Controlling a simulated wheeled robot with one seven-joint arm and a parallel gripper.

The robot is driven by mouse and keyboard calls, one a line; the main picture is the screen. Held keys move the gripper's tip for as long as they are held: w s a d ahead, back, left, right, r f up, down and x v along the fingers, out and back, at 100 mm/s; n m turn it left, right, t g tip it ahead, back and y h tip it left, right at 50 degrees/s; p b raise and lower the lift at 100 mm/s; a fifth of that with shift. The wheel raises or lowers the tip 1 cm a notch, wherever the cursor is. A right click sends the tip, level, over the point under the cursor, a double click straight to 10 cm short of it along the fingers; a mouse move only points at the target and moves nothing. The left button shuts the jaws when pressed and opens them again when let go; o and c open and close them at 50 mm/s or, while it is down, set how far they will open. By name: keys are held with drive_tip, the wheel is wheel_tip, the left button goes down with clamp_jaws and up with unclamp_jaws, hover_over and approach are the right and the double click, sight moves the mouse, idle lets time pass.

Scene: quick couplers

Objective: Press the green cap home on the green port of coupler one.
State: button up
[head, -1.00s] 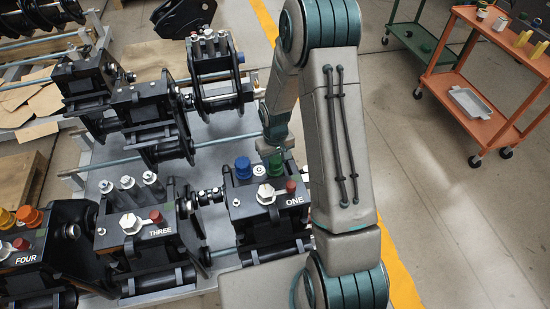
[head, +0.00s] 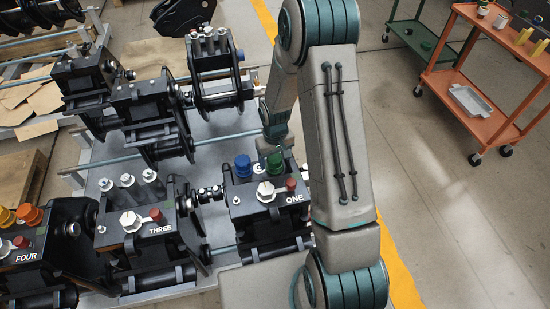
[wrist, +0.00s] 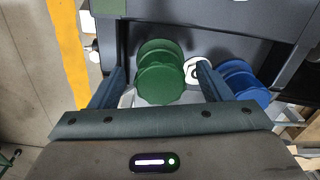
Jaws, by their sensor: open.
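The green cap (wrist: 160,75) stands on top of coupler one (head: 268,212), at the green port's place, which it hides. It also shows in the head view (head: 275,163), beside the blue cap (head: 243,167). My gripper (wrist: 158,88) is open, with one finger on each side of the green cap in the wrist view and gaps between them and the cap. In the head view my arm partly hides the gripper above coupler one. I cannot tell whether the green cap is fully seated.
The blue cap (wrist: 240,82) stands close to the right finger, with a pale bare port (wrist: 193,68) between the caps. Coupler three (head: 140,230) stands to the left on the same rack. An orange cart (head: 480,95) stands at the right across clear floor.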

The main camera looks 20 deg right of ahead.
sight(275, 159)
wheel_tip(275, 159, up, 14)
drive_tip(key=shift+f+b, duration=0.25)
drive_tip(key=shift+b, duration=0.15)
idle(0.4)
drive_tip(key=s+r+m+t, duration=0.1)
drive_tip(key=s+r, duration=0.6)
drive_tip(key=s, duration=0.3)
drive_tip(key=s+r+m+t, duration=0.1)
drive_tip(key=s+r+t, duration=0.1)
drive_tip(key=s+r, duration=0.5)
drive_tip(key=s, duration=0.3)
drive_tip(key=shift+s+r, duration=0.3)
drive_tip(key=shift+s, duration=0.1)
idle(0.4)
